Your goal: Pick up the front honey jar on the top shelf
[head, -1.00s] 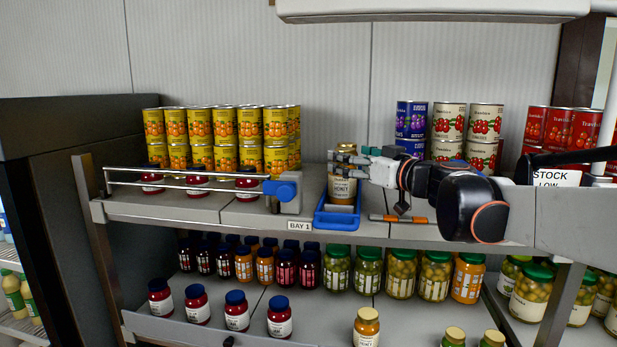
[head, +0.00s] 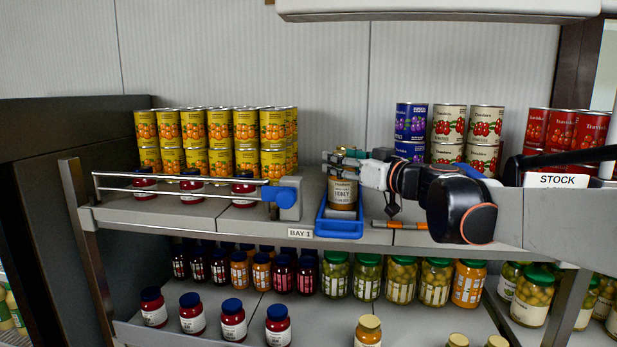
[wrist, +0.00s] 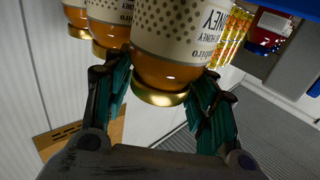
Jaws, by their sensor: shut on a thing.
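The front honey jar (head: 342,194) has a cream label and amber honey. It is upright at the blue tray (head: 340,228) on the top shelf, in the middle of the head view. In the wrist view the jar (wrist: 180,35) appears upside down, its gold lid (wrist: 160,96) towards me. My gripper (head: 343,158) reaches in from the right and is shut on the jar near its top. In the wrist view my gripper's (wrist: 162,84) dark green fingers lie on both sides of it. I cannot tell whether the jar's base touches the tray.
More honey jars (wrist: 105,25) stand close behind it. A chrome rail with a blue end block (head: 286,196) is to the left, an orange-ended bar (head: 400,225) to the right. Yellow cans (head: 220,130) and tomato cans (head: 449,123) stand farther back. Several jars fill the lower shelf.

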